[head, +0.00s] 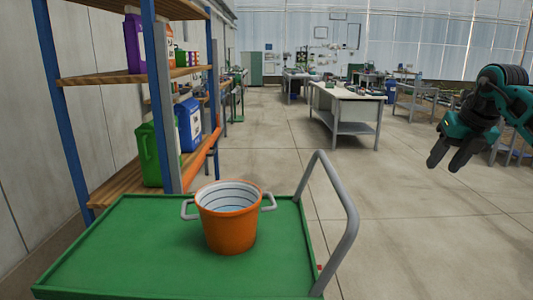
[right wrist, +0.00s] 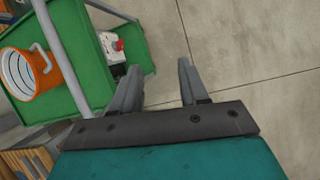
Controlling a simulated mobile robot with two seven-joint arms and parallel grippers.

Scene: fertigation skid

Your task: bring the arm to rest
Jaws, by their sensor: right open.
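My right gripper (head: 446,153) is at the right of the head view, raised over bare floor to the right of the green cart. In the right wrist view its two fingers (right wrist: 160,85) are apart with only floor between them, so it is open and empty. An orange bucket (head: 228,228) with two grey side handles stands upright on the cart (head: 120,246). The bucket (right wrist: 45,87) also shows at the left of the right wrist view. My left gripper is not in view.
The cart's grey push handle (head: 345,215) rises between the bucket and my right gripper. A shelf rack (head: 130,75) with jugs stands at the left. A white workbench (head: 345,108) stands farther back. The concrete floor (head: 420,240) below my right gripper is clear.

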